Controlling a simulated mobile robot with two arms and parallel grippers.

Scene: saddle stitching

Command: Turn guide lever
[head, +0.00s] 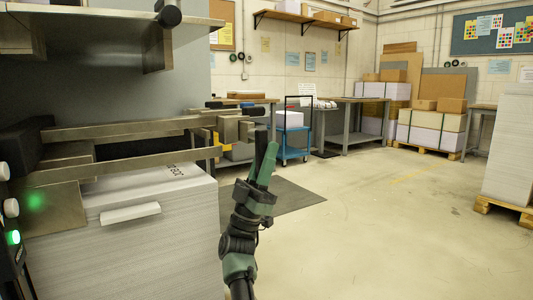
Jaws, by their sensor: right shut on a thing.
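The machine's steel guide (130,129) runs across the left of the head view as long flat bars. Its right end carries metal blocks (236,128) and a small yellow part (216,140). My right gripper (263,152), black and green, reaches up from below at this right end. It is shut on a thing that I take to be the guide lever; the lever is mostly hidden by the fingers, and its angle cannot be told. My left gripper is not in view.
A tall stack of white paper (150,245) stands below the guide, with a pale block (130,213) on its front. Lit green buttons (14,237) are at the left edge. Open floor (390,230) lies to the right. A blue cart (290,145) and workbenches stand behind.

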